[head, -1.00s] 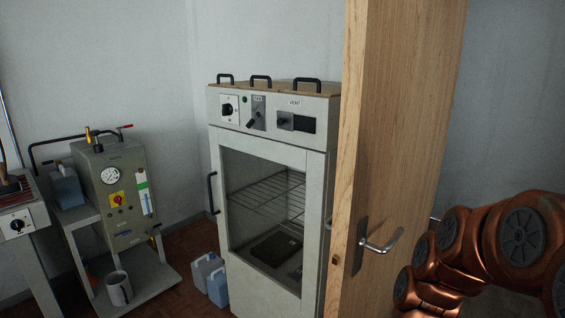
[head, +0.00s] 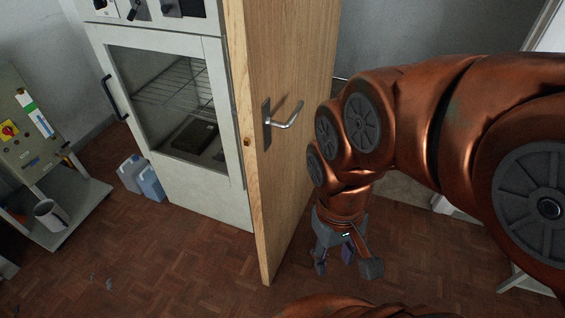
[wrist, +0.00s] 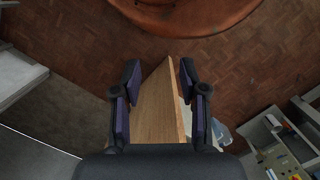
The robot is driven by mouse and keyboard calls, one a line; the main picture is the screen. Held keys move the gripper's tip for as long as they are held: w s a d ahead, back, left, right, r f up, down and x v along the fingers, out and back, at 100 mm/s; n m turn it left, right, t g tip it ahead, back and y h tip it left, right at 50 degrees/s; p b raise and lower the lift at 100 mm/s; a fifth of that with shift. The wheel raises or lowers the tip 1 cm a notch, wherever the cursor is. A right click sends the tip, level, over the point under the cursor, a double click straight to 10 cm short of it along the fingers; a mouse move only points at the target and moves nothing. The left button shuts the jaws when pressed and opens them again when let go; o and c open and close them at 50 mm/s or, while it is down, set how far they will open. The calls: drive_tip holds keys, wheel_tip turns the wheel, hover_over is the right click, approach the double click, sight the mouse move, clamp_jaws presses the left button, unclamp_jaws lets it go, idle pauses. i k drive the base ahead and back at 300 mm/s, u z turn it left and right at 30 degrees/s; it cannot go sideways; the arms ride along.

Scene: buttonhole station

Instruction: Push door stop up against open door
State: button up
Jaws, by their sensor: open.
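The open wooden door (head: 292,110) stands upright with its metal handle (head: 285,120) facing my arm. Its lower free corner is close above the floor. My gripper (head: 347,268) points down, just right of the door's lower part, with its fingers apart. In the wrist view my gripper (wrist: 160,82) shows its two dark fingers spread, with the wooden door (wrist: 160,110) seen between and beyond them. I cannot make out a door stop in either view; it may be hidden by the gripper or the door.
A cabinet oven (head: 170,100) stands left of the door, with blue jugs (head: 150,183) beside it. White legs (head: 520,285) stand at right.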

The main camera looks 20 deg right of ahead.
sight(308, 262)
drive_tip(key=u, duration=0.05)
drive_tip(key=k, duration=0.5)
drive_tip(key=u, duration=1.9)
drive_tip(key=i, duration=1.45)
drive_tip(key=z, duration=2.65)
